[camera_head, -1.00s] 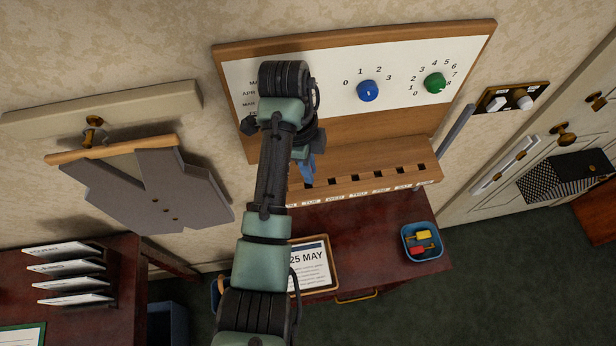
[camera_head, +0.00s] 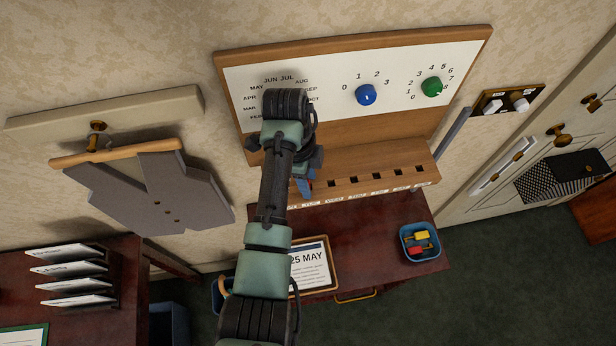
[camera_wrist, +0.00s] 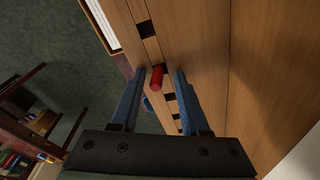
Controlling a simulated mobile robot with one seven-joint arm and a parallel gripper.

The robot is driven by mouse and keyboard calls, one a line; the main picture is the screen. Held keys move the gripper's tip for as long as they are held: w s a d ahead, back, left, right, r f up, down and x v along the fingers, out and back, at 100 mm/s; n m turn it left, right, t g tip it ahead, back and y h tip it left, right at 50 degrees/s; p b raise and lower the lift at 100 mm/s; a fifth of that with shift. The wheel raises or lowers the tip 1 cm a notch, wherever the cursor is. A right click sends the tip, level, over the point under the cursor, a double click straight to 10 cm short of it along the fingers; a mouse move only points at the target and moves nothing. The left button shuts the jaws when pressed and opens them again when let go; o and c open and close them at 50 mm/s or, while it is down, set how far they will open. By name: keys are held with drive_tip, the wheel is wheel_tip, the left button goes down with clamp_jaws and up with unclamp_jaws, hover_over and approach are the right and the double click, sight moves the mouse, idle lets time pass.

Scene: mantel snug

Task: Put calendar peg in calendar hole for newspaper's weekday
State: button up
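The calendar board (camera_head: 440,60) is on the wall, with a wooden ledge (camera_head: 350,160) below holding a row of square holes above small day labels. A red peg (camera_wrist: 157,79) shows in the wrist view, standing in line with the row of holes, apparently in one of them. My gripper (camera_wrist: 159,75) is open around it, with a gap between each blue finger and the peg. In the head view, my gripper (camera_head: 305,186) is at the left part of the ledge and hides that end. The newspaper (camera_head: 310,264) reads "25 MAY"; its weekday cannot be read.
A blue tray (camera_head: 407,250) with red and yellow pieces stands on the table's right. Blue (camera_head: 366,95) and green (camera_head: 432,87) knobs sit on the board. A grey vest (camera_head: 150,190) hangs at left, above a letter rack (camera_head: 108,290).

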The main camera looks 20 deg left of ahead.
drive_tip(key=shift+r, duration=0.1)
wheel_tip(320, 180, up, 12)
drive_tip(key=a+p, duration=0.1)
drive_tip(key=p, duration=0.3)
drive_tip(key=shift+s+a, duration=0.15)
drive_tip(key=shift+a, duration=0.25)
idle(0.3)
